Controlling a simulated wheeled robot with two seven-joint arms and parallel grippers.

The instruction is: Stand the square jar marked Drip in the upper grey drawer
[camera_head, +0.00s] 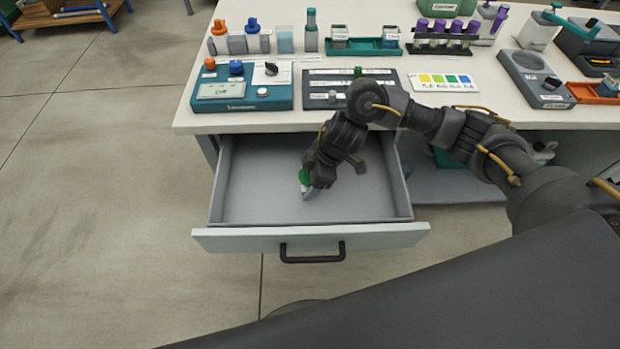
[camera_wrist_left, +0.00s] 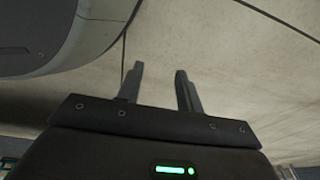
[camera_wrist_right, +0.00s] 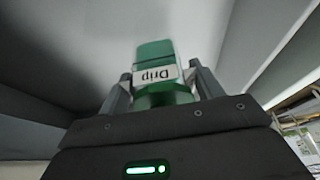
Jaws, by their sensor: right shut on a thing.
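The upper grey drawer (camera_head: 245,190) is pulled open below the bench top. My right gripper (camera_head: 306,186) reaches down inside it, near its middle, and is shut on the square jar marked Drip (camera_head: 305,177). In the right wrist view the jar (camera_wrist_right: 155,56) is green with a white label reading Drip, between the two fingers (camera_wrist_right: 158,88). I cannot tell whether the jar touches the drawer floor. My left gripper (camera_wrist_left: 160,88) shows only in the left wrist view; its fingers are apart with nothing between them, over the bare floor.
The drawer holds nothing else that I see. The bench top (camera_head: 190,119) above it carries a teal meter (camera_head: 243,92), a dark tray (camera_head: 345,88), a colour chart (camera_head: 446,83) and several bottles. The drawer front (camera_head: 215,239) has a black handle (camera_head: 312,255).

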